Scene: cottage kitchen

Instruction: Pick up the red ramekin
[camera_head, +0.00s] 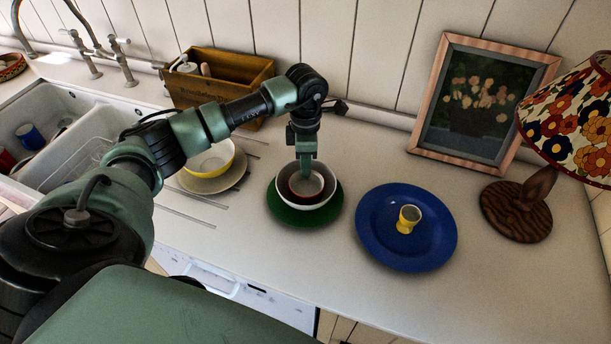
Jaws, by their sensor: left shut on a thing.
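The bowl stands on a green plate (288,214) on the counter. My left gripper (306,171) points straight down into the bowl and is shut on the ramekin's rim at its far side. The gripper's own fingers partly hide the far rim. I cannot tell whether the ramekin touches the bowl's bottom. My right gripper is not in view.
A blue plate (380,245) with a yellow egg cup (408,219) lies to the right. A yellow bowl (212,158) on a plate stands left, under my arm. A wooden box (245,75), a framed picture (478,99) and a lamp (537,205) stand behind. The front counter is clear.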

